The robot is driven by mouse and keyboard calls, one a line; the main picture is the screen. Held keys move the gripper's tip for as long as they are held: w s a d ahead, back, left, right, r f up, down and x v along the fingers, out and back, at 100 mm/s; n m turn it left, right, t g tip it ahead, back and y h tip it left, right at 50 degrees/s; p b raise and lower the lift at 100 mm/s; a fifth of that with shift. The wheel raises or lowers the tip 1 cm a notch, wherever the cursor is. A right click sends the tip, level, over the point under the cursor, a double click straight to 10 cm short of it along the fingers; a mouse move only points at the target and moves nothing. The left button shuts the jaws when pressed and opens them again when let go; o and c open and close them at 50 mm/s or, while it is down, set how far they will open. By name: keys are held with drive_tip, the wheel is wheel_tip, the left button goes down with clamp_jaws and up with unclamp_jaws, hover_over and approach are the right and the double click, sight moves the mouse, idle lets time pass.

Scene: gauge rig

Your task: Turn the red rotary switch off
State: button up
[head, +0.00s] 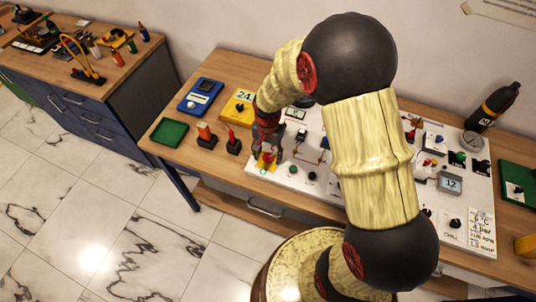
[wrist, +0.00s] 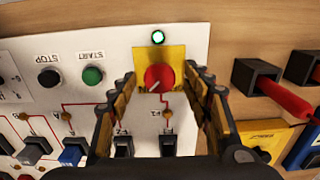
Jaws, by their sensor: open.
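The red rotary switch (wrist: 159,77) is a round red knob on a yellow plate (wrist: 172,53) in the wrist view. A small white mark shows on the knob. My gripper (wrist: 161,70) is open, with one finger on each side of the knob. I see gaps between the fingers and the knob, so it is not gripped. A green lamp (wrist: 158,37) beside the plate is lit.
The white panel (wrist: 104,33) carries a black STOP button (wrist: 49,79), a green START button (wrist: 92,76) and several toggle switches close by. Black holders with a red-handled tool (wrist: 285,95) stand beside the panel. A green tray (head: 169,132) lies at the table's left end.

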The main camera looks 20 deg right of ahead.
drive_tip(key=c, duration=1.1)
drive_tip(key=shift+c, duration=0.3)
